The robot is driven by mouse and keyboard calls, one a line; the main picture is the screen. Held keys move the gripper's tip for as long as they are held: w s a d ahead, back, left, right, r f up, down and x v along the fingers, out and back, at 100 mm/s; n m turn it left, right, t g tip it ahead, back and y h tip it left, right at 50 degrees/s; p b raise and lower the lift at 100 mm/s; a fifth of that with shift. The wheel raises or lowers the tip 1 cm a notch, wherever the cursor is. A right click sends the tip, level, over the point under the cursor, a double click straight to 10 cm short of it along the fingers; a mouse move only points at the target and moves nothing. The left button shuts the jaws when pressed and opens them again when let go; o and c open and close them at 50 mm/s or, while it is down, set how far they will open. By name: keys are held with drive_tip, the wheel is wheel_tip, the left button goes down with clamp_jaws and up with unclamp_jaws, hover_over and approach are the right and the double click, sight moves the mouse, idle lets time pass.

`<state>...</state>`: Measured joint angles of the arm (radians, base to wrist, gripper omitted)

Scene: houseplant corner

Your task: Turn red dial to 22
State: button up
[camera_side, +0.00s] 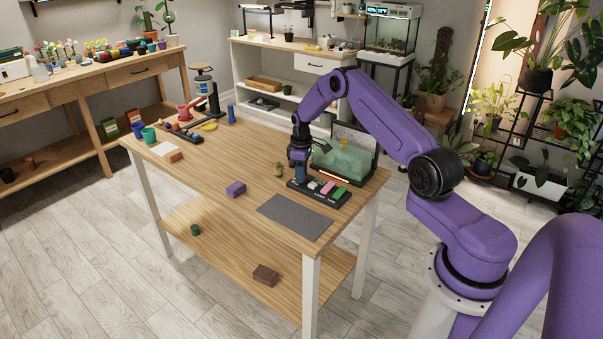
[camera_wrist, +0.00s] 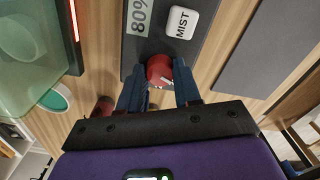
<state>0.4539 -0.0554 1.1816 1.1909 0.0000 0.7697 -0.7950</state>
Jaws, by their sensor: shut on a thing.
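The red dial (camera_wrist: 160,70) sits at the end of a dark control panel (camera_wrist: 150,45), with a small pale mark on its face. My gripper (camera_wrist: 160,86) has its two blue fingers on either side of the dial, shut on it. In the side view my gripper (camera_side: 299,178) points down at the left end of the panel (camera_side: 324,200) and hides the dial. A grey display reading "80%" (camera_wrist: 139,15) and a white "MIST" button (camera_wrist: 181,22) are on the panel beyond the dial. I cannot read the dial's number.
A green-tinted glass tank (camera_side: 342,160) stands behind the panel. A small potted plant (camera_side: 278,169) is close to my gripper's left. The table's middle is mostly clear.

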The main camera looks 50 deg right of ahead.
drive_tip(key=m, duration=0.5)
drive_tip(key=shift+m, duration=0.3)
drive_tip(key=m, duration=0.5)
drive_tip(key=shift+r+m, duration=0.1)
drive_tip(key=shift+m, duration=0.2)
drive_tip(key=shift+w, duration=0.1)
drive_tip(key=o, duration=1.1)
drive_tip(key=shift+c, duration=0.2)
wheel_tip(320, 180, up, 17)
drive_tip(key=shift+r, duration=0.2)
